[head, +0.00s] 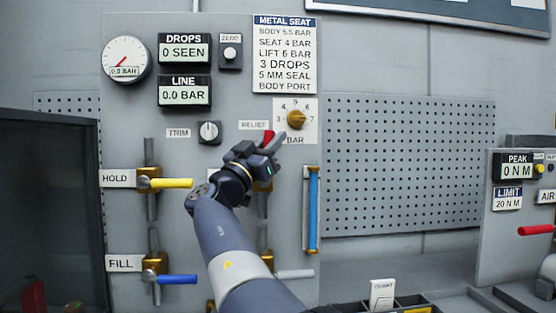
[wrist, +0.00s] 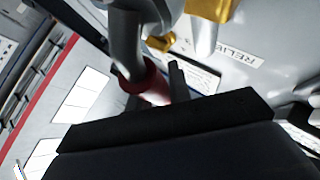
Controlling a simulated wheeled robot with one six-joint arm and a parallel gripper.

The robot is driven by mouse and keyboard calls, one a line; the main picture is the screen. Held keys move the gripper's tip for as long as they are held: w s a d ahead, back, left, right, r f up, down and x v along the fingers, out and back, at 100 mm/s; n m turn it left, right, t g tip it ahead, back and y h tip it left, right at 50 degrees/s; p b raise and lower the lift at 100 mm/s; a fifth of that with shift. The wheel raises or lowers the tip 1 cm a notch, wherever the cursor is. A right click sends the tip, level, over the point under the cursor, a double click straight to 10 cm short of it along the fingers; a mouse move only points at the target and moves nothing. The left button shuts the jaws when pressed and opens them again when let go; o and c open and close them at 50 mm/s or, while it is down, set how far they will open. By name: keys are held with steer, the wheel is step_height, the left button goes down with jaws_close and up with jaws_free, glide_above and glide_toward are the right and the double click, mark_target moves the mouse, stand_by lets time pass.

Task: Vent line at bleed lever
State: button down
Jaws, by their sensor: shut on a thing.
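My gripper (head: 272,146) is at the panel, just below the RELIEF label (head: 253,125). It is shut on a red handle (head: 268,136). In the wrist view the red grip (wrist: 148,84) sits between the dark fingers, on the end of a grey pipe-like rod (wrist: 128,40). No label reading BLEED is visible; my arm hides part of the panel there. The line display (head: 185,93) reads 0.0 BAR, and the round gauge (head: 126,58) also reads 0.0 BAR. The drops display (head: 185,49) reads 0 SEEN.
A yellow HOLD lever (head: 171,183) and a blue FILL lever (head: 177,279) are at left. A brass relief knob (head: 296,119) is close above my gripper. A vertical blue bar (head: 313,210) and a pale lever (head: 295,274) lie right of my arm.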

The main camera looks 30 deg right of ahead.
steer(key=shift+w+a+f+n+t+b, duration=0.1)
steer(key=shift+a+n+t+b, duration=0.15)
steer(key=shift+n+t+b, duration=0.3)
steer(key=c, duration=1.3)
jaws_free()
steer(key=shift+t, duration=0.25)
steer(key=shift+a, duration=0.1)
steer(key=b+v, duration=0.2)
steer(key=v, duration=0.8)
steer(key=shift+a+f+b, duration=0.2)
steer(key=shift+a+b, duration=0.05)
steer(key=shift+b, duration=0.1)
